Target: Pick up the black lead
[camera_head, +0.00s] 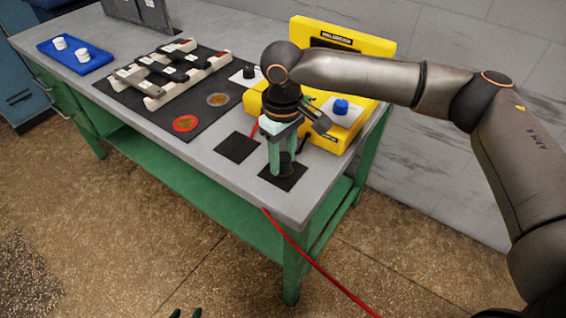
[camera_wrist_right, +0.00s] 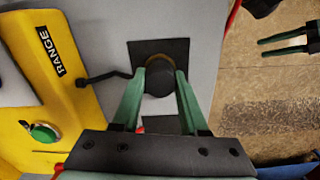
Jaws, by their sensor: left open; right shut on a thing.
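The black lead (camera_wrist_right: 160,83) has a round dark end and a thin black cable that runs toward the yellow meter. My right gripper (camera_wrist_right: 160,74) is shut on this end, one green finger on each side. In the head view the right gripper (camera_head: 284,165) points down over a black square pad (camera_head: 296,181) near the bench corner. A brass-coloured ring (camera_wrist_right: 158,59) shows just beyond the lead's end. I cannot tell whether the lead touches the pad. My left gripper (camera_head: 186,313) barely shows at the bottom edge; the right wrist view shows it open and empty (camera_wrist_right: 283,46).
The yellow meter (camera_head: 350,35) stands open at the bench's right end. A second black pad (camera_head: 237,148) lies beside the first. A red cable (camera_head: 320,266) hangs off the front edge. A dark mat with pale racks (camera_head: 155,101) and a blue tray (camera_head: 93,63) lie left.

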